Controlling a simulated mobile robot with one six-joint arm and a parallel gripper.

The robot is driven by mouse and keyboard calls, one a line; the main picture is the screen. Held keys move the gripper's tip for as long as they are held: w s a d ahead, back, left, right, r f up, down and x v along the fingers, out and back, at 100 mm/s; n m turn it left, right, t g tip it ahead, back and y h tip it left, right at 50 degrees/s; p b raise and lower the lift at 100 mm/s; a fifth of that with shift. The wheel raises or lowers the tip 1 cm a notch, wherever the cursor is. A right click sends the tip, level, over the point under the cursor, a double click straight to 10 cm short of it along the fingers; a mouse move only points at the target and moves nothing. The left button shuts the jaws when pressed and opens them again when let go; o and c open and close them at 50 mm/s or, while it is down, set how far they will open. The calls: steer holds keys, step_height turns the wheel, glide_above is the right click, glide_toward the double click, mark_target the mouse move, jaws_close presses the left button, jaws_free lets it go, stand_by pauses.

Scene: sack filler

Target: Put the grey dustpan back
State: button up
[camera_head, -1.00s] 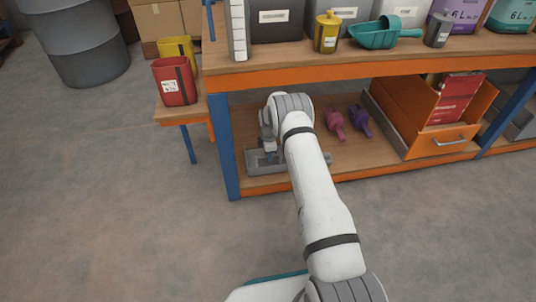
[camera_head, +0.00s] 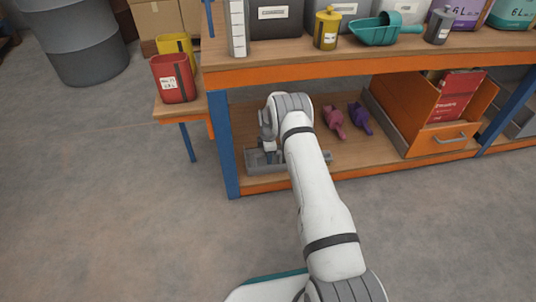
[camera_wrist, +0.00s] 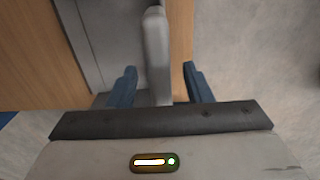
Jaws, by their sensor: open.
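The grey dustpan (camera_head: 255,161) lies on the lower shelf of the workbench, at its left end, partly hidden by my arm. In the wrist view its grey flat part shows at top, and its rounded grey handle (camera_wrist: 157,50) runs down between my fingers. My gripper (camera_wrist: 160,82) is open, with one blue finger on each side of the handle. A gap shows between each finger and the handle. In the head view my gripper (camera_head: 268,152) is low over the dustpan, its fingers hard to make out.
The lower shelf (camera_head: 305,165) also holds a pink item (camera_head: 335,122), a purple item (camera_head: 361,119) and an orange drawer box (camera_head: 421,125). A blue post (camera_head: 223,150) stands just left of the dustpan. The worktop (camera_head: 280,58) is above. The floor in front is clear.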

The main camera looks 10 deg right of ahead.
step_height(320, 180, up, 8)
steer(key=p, duration=0.3)
steer(key=shift+p, duration=0.4)
steer(key=shift+w, duration=0.1)
steer(key=shift+f, duration=0.1)
